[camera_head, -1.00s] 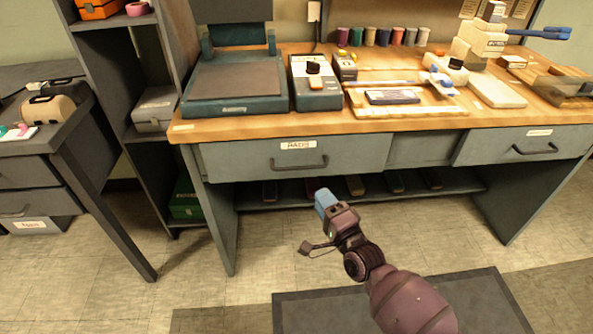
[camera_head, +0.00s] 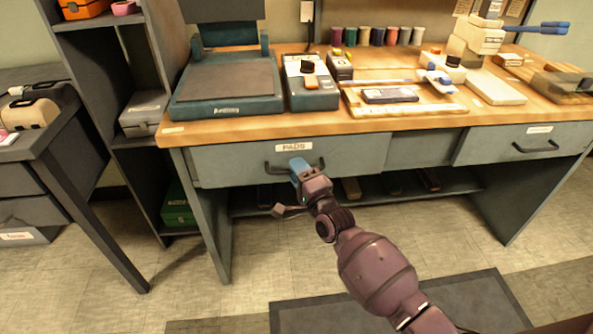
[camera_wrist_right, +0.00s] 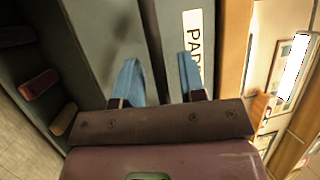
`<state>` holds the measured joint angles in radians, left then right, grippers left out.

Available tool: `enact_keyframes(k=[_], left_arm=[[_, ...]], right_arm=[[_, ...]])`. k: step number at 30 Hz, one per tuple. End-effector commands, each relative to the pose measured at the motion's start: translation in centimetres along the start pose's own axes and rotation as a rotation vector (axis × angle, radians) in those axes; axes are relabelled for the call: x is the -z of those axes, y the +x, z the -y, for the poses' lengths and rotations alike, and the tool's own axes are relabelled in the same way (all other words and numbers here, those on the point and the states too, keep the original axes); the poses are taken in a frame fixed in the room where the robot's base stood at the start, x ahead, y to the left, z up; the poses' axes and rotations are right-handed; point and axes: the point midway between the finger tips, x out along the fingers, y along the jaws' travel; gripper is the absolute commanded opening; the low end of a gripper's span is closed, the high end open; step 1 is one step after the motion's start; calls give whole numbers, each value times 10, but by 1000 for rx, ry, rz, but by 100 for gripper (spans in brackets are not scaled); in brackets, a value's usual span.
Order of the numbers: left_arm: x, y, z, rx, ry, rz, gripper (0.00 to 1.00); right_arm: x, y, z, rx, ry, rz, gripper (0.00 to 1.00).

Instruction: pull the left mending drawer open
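The left drawer (camera_head: 225,165) is a grey-blue front under the wooden benchtop, labelled PADS, and looks closed. Its dark bar handle (camera_head: 270,167) is partly hidden behind my right gripper (camera_head: 298,165). In the right wrist view, the two blue fingers of my right gripper (camera_wrist_right: 158,75) are spread apart in front of the drawer. A dark bar, apparently the handle (camera_wrist_right: 148,35), runs between them; I cannot tell whether they touch it. The PADS label (camera_wrist_right: 195,50) is beside one fingertip. My left gripper is not in view.
A second drawer with a handle (camera_head: 536,146) is at the right of the bench. A low shelf (camera_head: 400,193) with several small items runs below. A dark table (camera_head: 75,190) stands at left. The floor in front holds a grey mat (camera_head: 480,300).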

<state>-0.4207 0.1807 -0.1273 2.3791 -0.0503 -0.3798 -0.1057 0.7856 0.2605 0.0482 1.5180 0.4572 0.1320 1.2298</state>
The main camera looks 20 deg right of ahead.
Motion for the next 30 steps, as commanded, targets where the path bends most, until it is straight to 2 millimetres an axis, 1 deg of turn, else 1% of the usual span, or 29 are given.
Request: enact_keyframes(k=[3,11,18,26,30], left_arm=[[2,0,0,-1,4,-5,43],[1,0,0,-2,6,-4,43],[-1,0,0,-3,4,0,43],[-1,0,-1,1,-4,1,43],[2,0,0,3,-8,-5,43]], right_arm=[[0,4,0,-1,0,0,37],[0,4,1,0,-1,0,37],[0,4,0,0,-1,0,1],[0,4,1,0,-1,0,0],[-2,0,3,2,-1,0,0]])
